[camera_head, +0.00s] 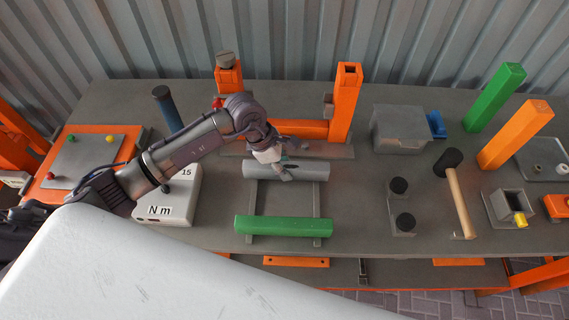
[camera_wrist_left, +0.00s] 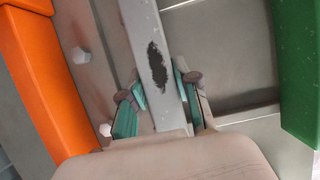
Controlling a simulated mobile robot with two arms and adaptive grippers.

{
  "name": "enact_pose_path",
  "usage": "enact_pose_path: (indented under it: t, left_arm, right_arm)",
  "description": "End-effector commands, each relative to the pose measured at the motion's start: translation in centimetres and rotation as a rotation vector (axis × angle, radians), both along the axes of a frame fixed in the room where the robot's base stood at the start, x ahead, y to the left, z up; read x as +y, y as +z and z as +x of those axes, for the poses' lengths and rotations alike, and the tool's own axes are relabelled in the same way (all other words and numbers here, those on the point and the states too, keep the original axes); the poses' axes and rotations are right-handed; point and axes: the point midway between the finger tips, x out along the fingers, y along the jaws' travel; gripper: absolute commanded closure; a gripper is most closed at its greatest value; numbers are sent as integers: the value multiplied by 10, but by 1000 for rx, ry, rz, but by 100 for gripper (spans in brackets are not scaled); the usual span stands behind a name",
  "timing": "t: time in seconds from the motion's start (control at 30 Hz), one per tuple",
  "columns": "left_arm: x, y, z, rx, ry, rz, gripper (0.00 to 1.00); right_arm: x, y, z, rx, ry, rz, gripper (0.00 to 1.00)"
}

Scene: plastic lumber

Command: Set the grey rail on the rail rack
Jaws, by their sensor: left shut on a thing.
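The grey rail (camera_head: 312,170) lies level, left to right, at the rear end of the rail rack (camera_head: 317,200). My left gripper (camera_head: 284,171) is over the rail's middle and shut on it. In the left wrist view, the grey rail (camera_wrist_left: 145,30) with a dark worn patch runs between the two teal-padded fingers (camera_wrist_left: 163,108). A green rail (camera_head: 283,226) lies across the front end of the rack, parallel to the grey one. I cannot tell whether the grey rail touches the rack or hangs just above it. My right gripper is not in view.
An orange press-like frame (camera_head: 346,105) stands just behind the grey rail. A white torque meter (camera_head: 170,200) is at the left. The rack's middle is open between the rails.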

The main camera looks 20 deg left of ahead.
Motion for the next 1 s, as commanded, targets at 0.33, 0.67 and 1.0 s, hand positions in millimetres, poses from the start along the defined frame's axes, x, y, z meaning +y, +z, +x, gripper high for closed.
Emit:
enact_pose_path:
  t: [0.33,0.67,1.0]
  left_arm:
    - [0,-2,0,1,0,0,51]
    - [0,-1,0,1,0,0,44]
    - [17,40,-3,-6,0,2,44]
  right_arm:
    - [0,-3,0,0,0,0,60]
    - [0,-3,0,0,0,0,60]
    - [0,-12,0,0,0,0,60]
